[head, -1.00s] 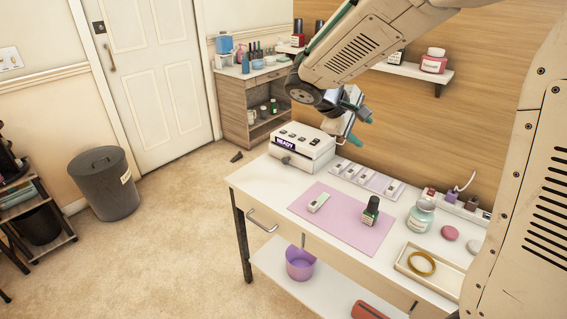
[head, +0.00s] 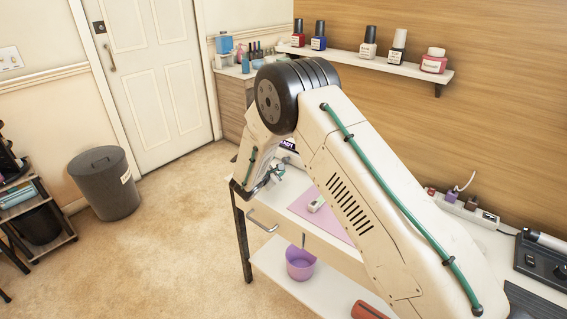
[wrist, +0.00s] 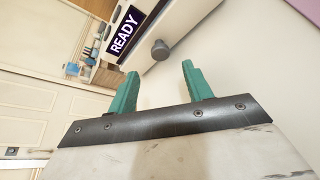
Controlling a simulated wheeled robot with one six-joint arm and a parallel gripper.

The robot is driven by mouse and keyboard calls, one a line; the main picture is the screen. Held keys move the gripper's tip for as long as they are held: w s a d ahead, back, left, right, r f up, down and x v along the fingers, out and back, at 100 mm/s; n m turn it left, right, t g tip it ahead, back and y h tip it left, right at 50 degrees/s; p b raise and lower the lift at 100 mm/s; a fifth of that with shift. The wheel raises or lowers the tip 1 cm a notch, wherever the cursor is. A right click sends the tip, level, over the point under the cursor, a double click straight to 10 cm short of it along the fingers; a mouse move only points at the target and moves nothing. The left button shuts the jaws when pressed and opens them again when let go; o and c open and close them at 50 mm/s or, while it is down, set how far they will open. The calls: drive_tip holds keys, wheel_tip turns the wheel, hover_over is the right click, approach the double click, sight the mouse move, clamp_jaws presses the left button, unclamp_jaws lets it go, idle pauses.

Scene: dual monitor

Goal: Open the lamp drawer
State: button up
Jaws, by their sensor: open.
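The white lamp (wrist: 187,18) with its dark READY display (wrist: 125,33) fills the top of the wrist view. A round grey knob (wrist: 160,49) sticks out from its front face, which looks closed. My gripper (wrist: 160,70) is open and empty. Its two green fingers point at the lamp, and the knob appears just beyond the fingertips, roughly midway between them. I cannot tell the exact gap in depth. In the head view my arm hides most of the lamp; only a bit of the display (head: 287,145) shows.
The white table (head: 225,172) has a front drawer handle (head: 262,220) below the gripper. A pink mat (head: 305,206) with a small pale item (head: 316,204) lies right of the lamp. A purple bucket (head: 300,263) stands on the lower shelf.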

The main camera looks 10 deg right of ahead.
sight(285, 161)
drive_tip(key=x, duration=0.7)
drive_tip(key=shift+d+f, duration=0.1)
drive_tip(key=shift+d, duration=0.05)
drive_tip(key=shift+c, duration=0.3)
